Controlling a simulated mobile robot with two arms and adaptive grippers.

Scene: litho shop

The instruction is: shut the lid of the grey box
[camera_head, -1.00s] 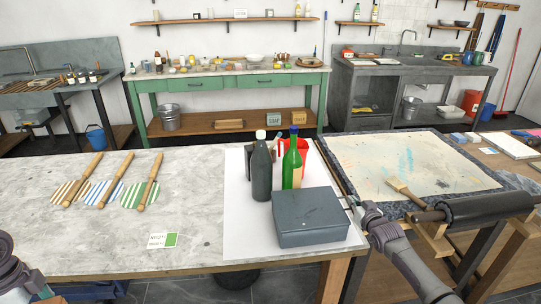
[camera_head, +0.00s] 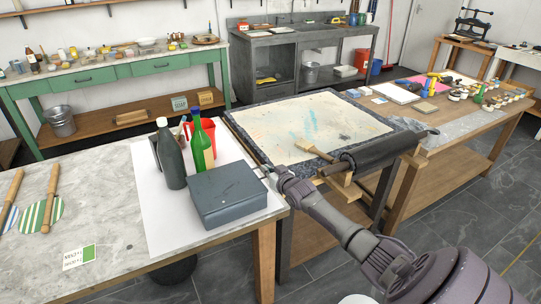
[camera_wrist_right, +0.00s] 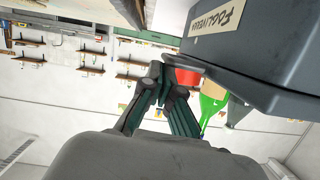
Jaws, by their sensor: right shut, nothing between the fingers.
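The grey box (camera_head: 228,199) stands on a white sheet at the right end of the marble-topped table. Its lid (camera_head: 226,180) lies flat on top and looks down, though I cannot make out the seam well. My right gripper (camera_head: 267,172) is beside the box's right side, near its back corner, shut and empty. In the right wrist view the picture is upside down; the gripper (camera_wrist_right: 164,82) is close to the box (camera_wrist_right: 280,60), which bears a paper label. I cannot tell whether the fingers touch it. My left gripper is out of view.
A dark bottle (camera_head: 171,158), a green bottle (camera_head: 201,146) and a red container (camera_head: 210,131) stand just behind the box. A stained board (camera_head: 305,127) with a brush (camera_head: 314,149) and a dark roller (camera_head: 383,150) lie to the right.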

